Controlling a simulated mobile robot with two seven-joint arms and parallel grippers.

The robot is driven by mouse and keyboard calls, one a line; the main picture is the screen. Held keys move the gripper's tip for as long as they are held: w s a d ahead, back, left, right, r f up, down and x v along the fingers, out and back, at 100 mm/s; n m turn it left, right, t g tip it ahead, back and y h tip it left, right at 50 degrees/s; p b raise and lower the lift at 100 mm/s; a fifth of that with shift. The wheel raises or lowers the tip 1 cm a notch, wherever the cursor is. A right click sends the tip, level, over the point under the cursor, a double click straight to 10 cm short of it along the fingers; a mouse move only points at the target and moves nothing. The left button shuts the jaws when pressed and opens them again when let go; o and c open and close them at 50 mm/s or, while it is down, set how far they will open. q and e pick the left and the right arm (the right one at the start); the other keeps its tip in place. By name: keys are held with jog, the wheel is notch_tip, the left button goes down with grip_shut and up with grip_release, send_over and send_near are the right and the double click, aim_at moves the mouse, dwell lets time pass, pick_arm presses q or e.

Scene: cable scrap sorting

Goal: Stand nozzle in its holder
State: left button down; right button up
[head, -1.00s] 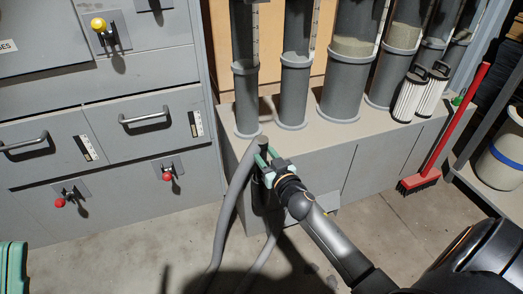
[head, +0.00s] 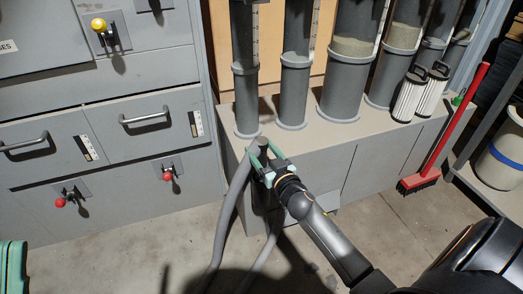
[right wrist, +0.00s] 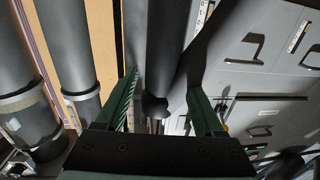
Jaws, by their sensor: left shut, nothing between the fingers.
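The nozzle, a dark tube (head: 264,147), shows at the front edge of the grey bench, its lower part hidden behind my right gripper (head: 262,156). In the right wrist view the dark tube (right wrist: 162,50) runs down between the two green fingers of my right gripper (right wrist: 162,98), which stand apart with gaps on both sides. A grey hose (head: 231,200) hangs from beside the gripper to the floor. The holder cannot be made out; the gripper and wrist cover that spot. My left gripper is not in view.
Clear grey cylinders (head: 295,90) stand on the bench (head: 330,140) behind. Grey drawers (head: 145,125) with handles and red knobs are on the left. Two white filters (head: 409,97) and a red broom (head: 419,181) are on the right. The floor in front is mostly free.

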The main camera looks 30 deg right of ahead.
jog(key=shift+o, duration=0.2)
jog(key=shift+s+f, duration=0.1)
jog(key=s+a+p, duration=0.1)
jog(key=s+p, duration=0.2)
jog(key=s, duration=0.9)
jog(key=shift+a, duration=0.3)
jog(key=shift+s, duration=0.1)
